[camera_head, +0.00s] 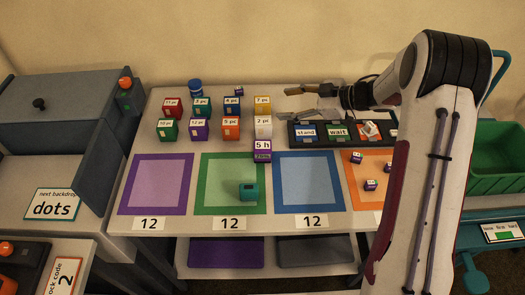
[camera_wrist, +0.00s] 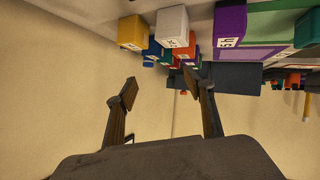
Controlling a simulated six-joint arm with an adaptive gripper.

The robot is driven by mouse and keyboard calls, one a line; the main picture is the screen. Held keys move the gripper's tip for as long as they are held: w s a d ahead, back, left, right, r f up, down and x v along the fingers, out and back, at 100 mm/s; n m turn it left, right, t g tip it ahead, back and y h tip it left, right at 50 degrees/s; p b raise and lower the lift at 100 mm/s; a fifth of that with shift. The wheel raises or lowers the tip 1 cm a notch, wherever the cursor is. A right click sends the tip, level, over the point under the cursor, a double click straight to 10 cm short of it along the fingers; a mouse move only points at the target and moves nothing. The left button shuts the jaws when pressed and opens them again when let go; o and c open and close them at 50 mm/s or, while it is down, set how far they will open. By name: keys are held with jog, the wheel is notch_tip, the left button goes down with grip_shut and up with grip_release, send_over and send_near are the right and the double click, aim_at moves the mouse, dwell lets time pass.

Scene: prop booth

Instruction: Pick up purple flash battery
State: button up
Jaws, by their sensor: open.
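Several purple things show, and I cannot tell which is the flash battery. Small purple blocks with white labels lie on the orange-bordered mat (camera_head: 384,205): one at its back (camera_head: 356,157) and one lower (camera_head: 370,184). Another small purple block (camera_head: 239,90) stands at the back of the table. A larger purple box marked "5 h" (camera_head: 263,146) stands in front of the white box; it also shows in the wrist view (camera_wrist: 230,28). My gripper (camera_head: 290,104) is open and empty above the table's back right, its fingers also showing in the wrist view (camera_wrist: 160,88).
Several coloured boxes stand in rows, including yellow (camera_head: 263,105) and white (camera_head: 263,127). A black tray (camera_head: 316,143) with "stand" and "wait" labels lies below my gripper. A teal object (camera_head: 249,191) lies on the green mat (camera_head: 208,188). The purple (camera_head: 134,186) and blue (camera_head: 310,180) mats are clear.

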aim_at(262, 150)
jog(key=s+f+g+y, duration=0.1)
jog(key=s+f, duration=0.1)
jog(key=s, duration=0.1)
jog(key=s+f+n+g, duration=0.1)
jog(key=s+f+g, duration=0.1)
jog(key=f, duration=0.1)
jog(key=s+f+g+y, duration=0.1)
jog(key=s+f+g, duration=0.1)
jog(key=s+f, duration=0.1)
jog(key=shift+s+a+f+n+y, duration=0.15)
jog(key=shift+s+a+n+y, duration=0.15)
jog(key=shift+s+a+n, duration=0.1)
jog(key=shift+w, duration=0.1)
jog(key=shift+x, duration=1.3)
jog(key=shift+r+x, duration=0.2)
jog(key=shift+x, duration=2.4)
jog(key=shift+a, duration=0.1)
jog(key=c, duration=1.5)
